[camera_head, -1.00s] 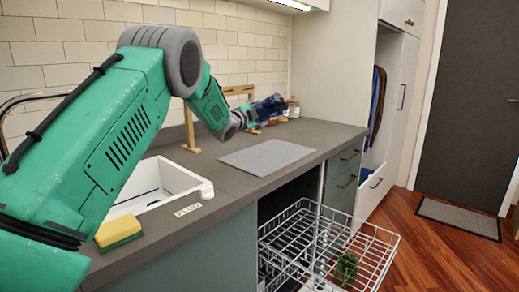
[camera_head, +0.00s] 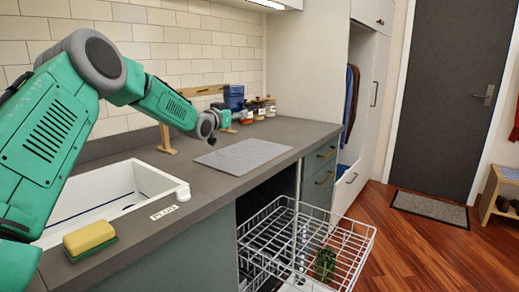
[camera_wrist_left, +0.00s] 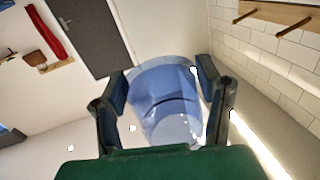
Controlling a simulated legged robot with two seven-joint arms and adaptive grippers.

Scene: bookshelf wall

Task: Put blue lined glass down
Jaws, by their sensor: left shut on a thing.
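The blue glass (camera_wrist_left: 165,95) is see-through and shows in the left wrist view between the two dark fingers of my left gripper (camera_wrist_left: 165,100). The gripper is shut on it. In the head view my left gripper (camera_head: 234,99) is a small dark-blue shape beyond the green wrist, over the back of the counter (camera_head: 215,180). There I cannot tell the glass apart from the fingers. Whether the glass touches any surface is not clear. My right gripper is not in view.
A grey mat (camera_head: 243,155) lies on the counter, with small jars (camera_head: 259,108) behind it. A wooden stand (camera_head: 166,140) is near the wall. A white sink (camera_head: 110,195) and yellow sponge (camera_head: 89,238) are nearer. An open dishwasher rack (camera_head: 350,240) juts out below, holding a green item (camera_head: 325,262).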

